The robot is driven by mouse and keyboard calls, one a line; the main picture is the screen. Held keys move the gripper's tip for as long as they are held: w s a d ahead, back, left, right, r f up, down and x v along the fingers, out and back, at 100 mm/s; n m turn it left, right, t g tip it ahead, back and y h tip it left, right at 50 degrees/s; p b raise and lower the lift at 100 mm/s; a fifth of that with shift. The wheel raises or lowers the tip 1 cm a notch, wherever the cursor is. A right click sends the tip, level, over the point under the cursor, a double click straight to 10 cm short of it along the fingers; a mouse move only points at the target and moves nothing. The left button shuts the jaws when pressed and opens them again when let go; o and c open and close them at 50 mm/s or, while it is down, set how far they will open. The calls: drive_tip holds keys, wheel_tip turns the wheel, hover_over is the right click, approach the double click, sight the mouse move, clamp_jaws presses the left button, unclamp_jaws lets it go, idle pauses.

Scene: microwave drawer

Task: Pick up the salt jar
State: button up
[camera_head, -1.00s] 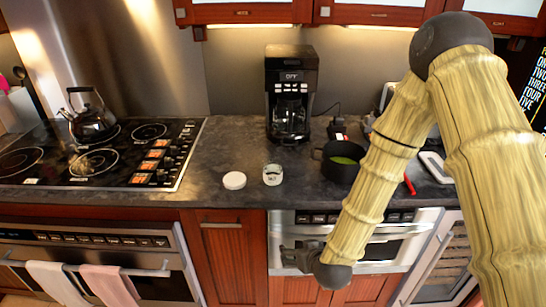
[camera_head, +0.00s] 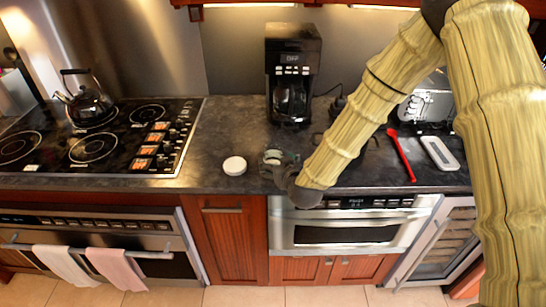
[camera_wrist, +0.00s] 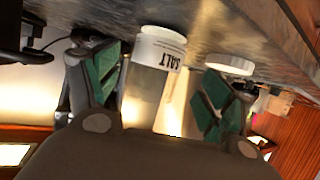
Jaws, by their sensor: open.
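The salt jar (camera_wrist: 155,75) is a clear glass jar with a white label reading SALT. In the wrist view it appears upside down and stands between my two open fingers. In the head view the salt jar (camera_head: 272,155) stands near the counter's front edge, partly hidden behind my gripper (camera_head: 278,168). My gripper also shows in the wrist view (camera_wrist: 160,90), with green pads on both sides of the jar. A gap shows at the jar's sides, at least on the right; contact on the left is hard to tell.
A round white lid (camera_head: 234,166) lies left of the jar. A coffee maker (camera_head: 291,80) stands behind it. A red utensil (camera_head: 402,155) and a white tray (camera_head: 440,153) lie at the right. The stove (camera_head: 100,140) with a kettle (camera_head: 88,105) is at the left.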

sight(276, 160)
drive_tip(key=shift+w+a+p, duration=0.15)
drive_tip(key=shift+w+p, duration=0.4)
drive_tip(key=shift+w, duration=0.05)
drive_tip(key=shift+p+x, duration=0.95)
drive_tip(key=shift+x, duration=1.2)
drive_tip(key=shift+f, duration=0.15)
drive_tip(key=c, duration=1.1)
